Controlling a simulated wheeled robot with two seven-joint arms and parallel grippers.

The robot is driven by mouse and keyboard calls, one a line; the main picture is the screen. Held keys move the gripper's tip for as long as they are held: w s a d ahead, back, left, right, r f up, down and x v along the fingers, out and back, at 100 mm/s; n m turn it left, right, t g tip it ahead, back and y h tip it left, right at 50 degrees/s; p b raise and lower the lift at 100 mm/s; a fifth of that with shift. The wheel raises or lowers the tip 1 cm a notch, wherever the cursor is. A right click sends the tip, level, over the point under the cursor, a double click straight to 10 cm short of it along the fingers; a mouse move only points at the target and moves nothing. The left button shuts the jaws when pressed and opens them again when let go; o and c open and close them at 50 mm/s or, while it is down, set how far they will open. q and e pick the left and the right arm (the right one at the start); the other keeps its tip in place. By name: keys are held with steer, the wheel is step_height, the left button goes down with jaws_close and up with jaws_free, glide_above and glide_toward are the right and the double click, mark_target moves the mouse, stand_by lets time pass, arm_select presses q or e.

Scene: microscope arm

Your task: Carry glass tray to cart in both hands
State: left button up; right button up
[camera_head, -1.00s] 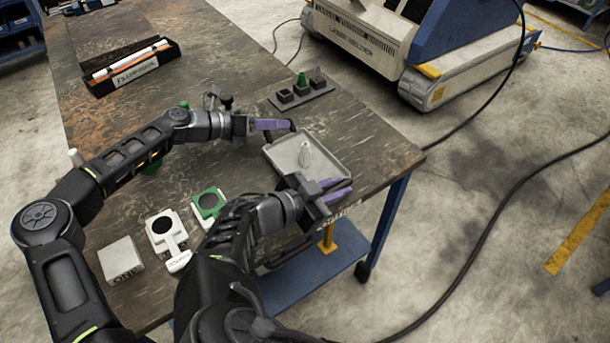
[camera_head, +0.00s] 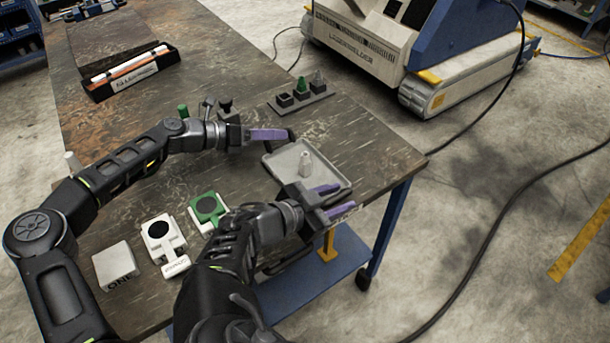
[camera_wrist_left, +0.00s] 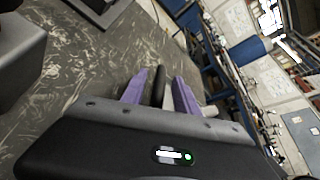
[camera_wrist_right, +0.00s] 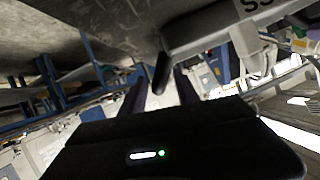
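The glass tray (camera_head: 274,171) is a shallow grey tray near the table's right front edge. A small pale upright piece (camera_head: 305,164) stands on it. My left gripper (camera_head: 285,134) is at the tray's far side; in the left wrist view its purple fingers stand apart on both sides of a black bar (camera_wrist_left: 158,88). My right gripper (camera_head: 346,197) is at the near side with fingers spread; in the right wrist view a black handle (camera_wrist_right: 161,72) lies between them. Both seem open around the handles. I cannot identify the cart.
A green-and-white piece (camera_head: 208,208), a white piece (camera_head: 163,234) and a white block (camera_head: 116,265) lie left of my right arm. A black holder with small blocks (camera_head: 301,97) is behind the tray.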

arm_select(q)
steer(key=v, duration=1.1)
arm_select(e)
steer(key=v, duration=0.7)
steer(key=shift+s+a+r, duration=0.1)
steer(key=shift+s+a, duration=0.05)
steer(key=shift+a, duration=0.1)
arm_select(q)
steer(key=shift+f, duration=0.1)
